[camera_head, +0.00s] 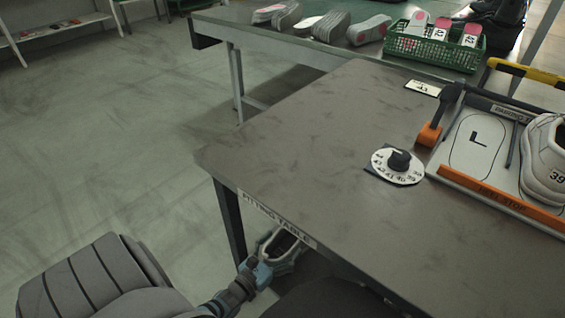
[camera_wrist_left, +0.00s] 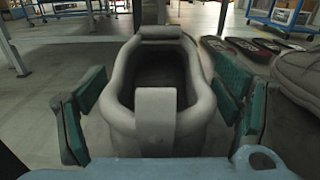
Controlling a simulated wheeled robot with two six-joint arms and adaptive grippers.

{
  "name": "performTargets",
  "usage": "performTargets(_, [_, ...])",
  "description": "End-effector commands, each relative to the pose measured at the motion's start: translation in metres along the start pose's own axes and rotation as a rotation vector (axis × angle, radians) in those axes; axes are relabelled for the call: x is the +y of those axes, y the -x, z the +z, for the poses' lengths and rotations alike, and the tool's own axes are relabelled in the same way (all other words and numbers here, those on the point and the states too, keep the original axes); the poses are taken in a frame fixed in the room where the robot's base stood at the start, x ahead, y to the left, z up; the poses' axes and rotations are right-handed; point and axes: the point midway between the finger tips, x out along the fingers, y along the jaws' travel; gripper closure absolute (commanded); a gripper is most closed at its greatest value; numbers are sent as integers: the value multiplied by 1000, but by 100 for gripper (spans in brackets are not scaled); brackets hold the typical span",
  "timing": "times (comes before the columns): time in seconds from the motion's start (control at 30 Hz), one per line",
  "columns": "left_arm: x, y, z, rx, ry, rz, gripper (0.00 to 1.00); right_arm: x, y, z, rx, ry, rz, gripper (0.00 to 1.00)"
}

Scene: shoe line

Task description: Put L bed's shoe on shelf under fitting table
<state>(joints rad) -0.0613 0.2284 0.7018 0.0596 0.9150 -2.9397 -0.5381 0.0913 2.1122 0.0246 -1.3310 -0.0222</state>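A grey shoe (camera_head: 284,245) is below the front edge of the fitting table (camera_head: 330,130), partly hidden by the tabletop. The same shoe (camera_wrist_left: 160,95) fills the middle of the left wrist view, opening upward and heel tab toward me. My left gripper (camera_head: 262,266) is at the shoe. In the wrist view its green-padded fingers (camera_wrist_left: 160,85) stand on both sides of the shoe, spread, with a gap at the left. Whether the shoe rests on the shelf is hidden. The L bed (camera_head: 475,145) on the table is empty. My right gripper is not in view.
A white shoe marked 39 (camera_head: 546,165) stands in the other bed. A dial (camera_head: 398,167) and an orange-based lever (camera_head: 430,134) are beside the fixture. A green basket (camera_head: 434,50) and several shoe parts lie on the back table. Floor at left is clear.

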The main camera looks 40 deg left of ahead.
Motion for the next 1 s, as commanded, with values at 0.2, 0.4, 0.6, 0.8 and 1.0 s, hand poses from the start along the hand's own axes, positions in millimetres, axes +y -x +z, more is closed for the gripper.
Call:
performTargets(0.2, [0,0,0,0,0,0,8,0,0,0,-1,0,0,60])
performTargets(0.4, [0,0,2,-1,0,-1,8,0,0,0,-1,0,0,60])
performTargets(0.6, [0,28,4,3,0,0,8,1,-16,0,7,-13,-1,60])
performTargets(0.8, [0,75,4,4,-1,0,8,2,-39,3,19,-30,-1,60])
performTargets(1.0, [0,110,3,1,0,0,8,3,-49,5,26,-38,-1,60])
